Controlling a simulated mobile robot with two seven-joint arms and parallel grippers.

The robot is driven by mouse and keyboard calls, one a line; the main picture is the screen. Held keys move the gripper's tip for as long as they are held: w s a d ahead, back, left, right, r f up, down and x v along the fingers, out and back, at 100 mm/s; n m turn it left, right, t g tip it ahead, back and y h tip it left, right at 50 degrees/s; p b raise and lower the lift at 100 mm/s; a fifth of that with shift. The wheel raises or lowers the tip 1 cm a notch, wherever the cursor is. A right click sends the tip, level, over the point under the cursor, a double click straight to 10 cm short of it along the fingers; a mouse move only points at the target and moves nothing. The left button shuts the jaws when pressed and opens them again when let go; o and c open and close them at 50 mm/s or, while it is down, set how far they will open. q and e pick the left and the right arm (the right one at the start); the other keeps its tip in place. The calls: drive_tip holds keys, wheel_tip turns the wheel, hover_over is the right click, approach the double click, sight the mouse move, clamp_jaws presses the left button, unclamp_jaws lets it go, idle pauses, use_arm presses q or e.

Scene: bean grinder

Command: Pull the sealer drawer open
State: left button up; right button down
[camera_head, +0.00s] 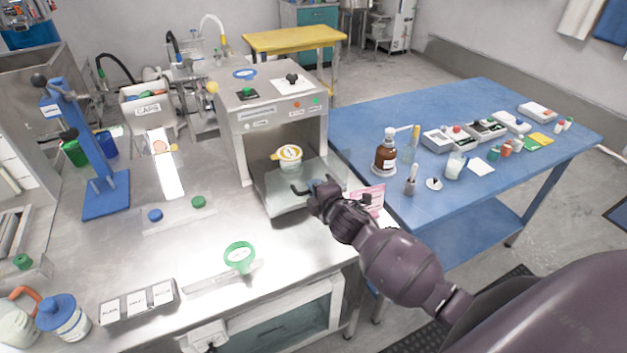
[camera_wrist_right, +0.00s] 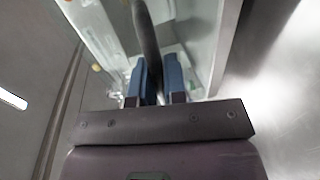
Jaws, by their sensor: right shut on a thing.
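The sealer (camera_head: 265,110) is a steel box at the back right of the steel bench, with an open front. Its drawer (camera_head: 272,205) is a clear-walled tray that sticks out of this opening. A white cup (camera_head: 289,162) with a yellow ring stands inside. My right gripper (camera_head: 316,187) is at the drawer's front, shut on its dark handle (camera_head: 299,190). In the right wrist view the dark handle bar (camera_wrist_right: 146,35) runs between the blue fingertips (camera_wrist_right: 155,78). The gripper hides part of the handle in the head view. My left gripper is not in view.
A pink-and-white card (camera_head: 371,196) stands beside my right wrist. The blue table (camera_head: 380,105) to the right holds a brown bottle (camera_head: 386,155) and several devices. The bench between ring and drawer is mostly bare.

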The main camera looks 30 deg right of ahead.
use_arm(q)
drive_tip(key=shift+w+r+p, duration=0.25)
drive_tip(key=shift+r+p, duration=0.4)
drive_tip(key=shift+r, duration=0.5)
use_arm(e)
drive_tip(key=shift+s+a, duration=0.15)
drive_tip(key=shift+s, duration=2)
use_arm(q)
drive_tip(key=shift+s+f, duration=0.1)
use_arm(e)
drive_tip(key=c, duration=1.2)
unclamp_jaws()
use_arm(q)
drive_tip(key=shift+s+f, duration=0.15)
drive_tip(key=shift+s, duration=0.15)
use_arm(e)
drive_tip(key=shift+s, duration=0.15)
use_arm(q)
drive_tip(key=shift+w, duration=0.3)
use_arm(e)
drive_tip(key=s, duration=0.3)
drive_tip(key=s+r, duration=0.1)
drive_tip(key=s, duration=0.3)
drive_tip(key=s+r, duration=0.1)
drive_tip(key=s, duration=0.2)
drive_tip(key=shift+s+a, duration=0.2)
drive_tip(key=shift+a, duration=0.1)
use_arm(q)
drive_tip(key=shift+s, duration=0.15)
